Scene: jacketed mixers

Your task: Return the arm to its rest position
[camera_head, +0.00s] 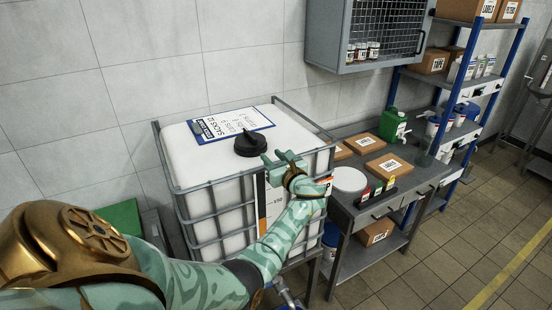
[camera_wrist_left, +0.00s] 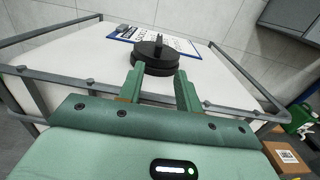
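My left gripper (camera_head: 275,160) is over the top of a white caged tank, with its arm coming in from the lower left. In the left wrist view the two green fingers of this gripper (camera_wrist_left: 160,88) are spread apart with nothing between their tips. A black screw cap (camera_head: 250,144) sits on the tank's top, just beyond the fingertips. The cap also shows in the left wrist view (camera_wrist_left: 155,56), where the fingers overlap its near edge; I cannot tell whether they touch it. My right gripper is not in view.
The white tank (camera_head: 190,160) has a grey metal cage, and a clipboard (camera_head: 230,124) lies on it. To the right stand a grey bench (camera_head: 372,218) with boxes and a green jug (camera_head: 391,125), a wall cabinet (camera_head: 350,35) and a blue shelf rack (camera_head: 458,85). Floor is open at the lower right.

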